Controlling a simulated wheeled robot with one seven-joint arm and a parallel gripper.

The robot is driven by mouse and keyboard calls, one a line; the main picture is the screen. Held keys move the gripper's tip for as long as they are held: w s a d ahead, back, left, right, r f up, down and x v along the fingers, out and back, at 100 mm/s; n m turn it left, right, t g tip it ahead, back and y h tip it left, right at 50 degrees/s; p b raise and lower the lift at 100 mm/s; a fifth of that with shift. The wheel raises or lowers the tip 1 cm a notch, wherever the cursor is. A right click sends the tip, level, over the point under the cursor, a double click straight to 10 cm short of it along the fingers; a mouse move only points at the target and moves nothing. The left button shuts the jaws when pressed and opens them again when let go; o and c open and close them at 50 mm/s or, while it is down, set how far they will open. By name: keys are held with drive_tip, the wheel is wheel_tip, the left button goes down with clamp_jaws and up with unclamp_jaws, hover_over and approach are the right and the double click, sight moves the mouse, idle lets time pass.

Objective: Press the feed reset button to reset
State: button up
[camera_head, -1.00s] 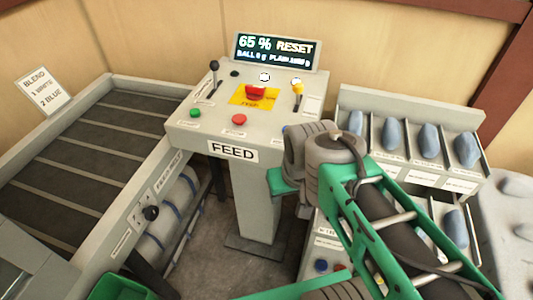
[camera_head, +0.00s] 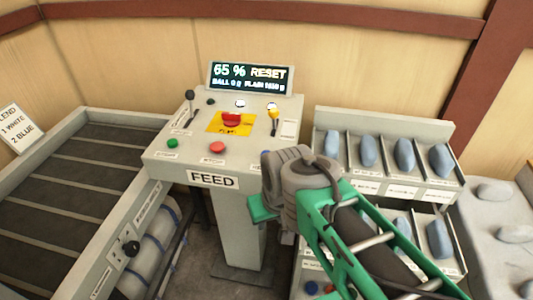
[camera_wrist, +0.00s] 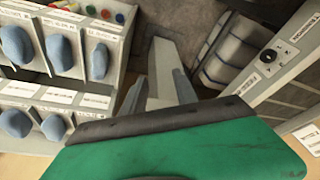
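The grey FEED console (camera_head: 160,165) stands at centre, with a dark display (camera_head: 250,77) reading "65 % RESET". Its sloped top bears a green button (camera_head: 170,143), a red button (camera_head: 217,148), a large red button on a yellow plate (camera_head: 231,118), a lit white button (camera_head: 240,104) and a yellow-handled lever (camera_head: 274,113). The small button labels are too blurred to read, so I cannot tell which is reset. My gripper (camera_head: 263,208) is low in front of the console's right side, apart from the buttons. In the wrist view a broad green part (camera_wrist: 190,150) fills the bottom; its opening is hidden.
A ribbed conveyor (camera_head: 80,170) lies left, with a BLEND card (camera_head: 18,127) beside it. Right stands a rack (camera_head: 390,190) of bins holding blue-grey lumps. A pale surface with lumps (camera_head: 500,240) is at far right. Free air lies above the console.

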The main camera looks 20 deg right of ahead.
clamp_jaws()
idle(1.4)
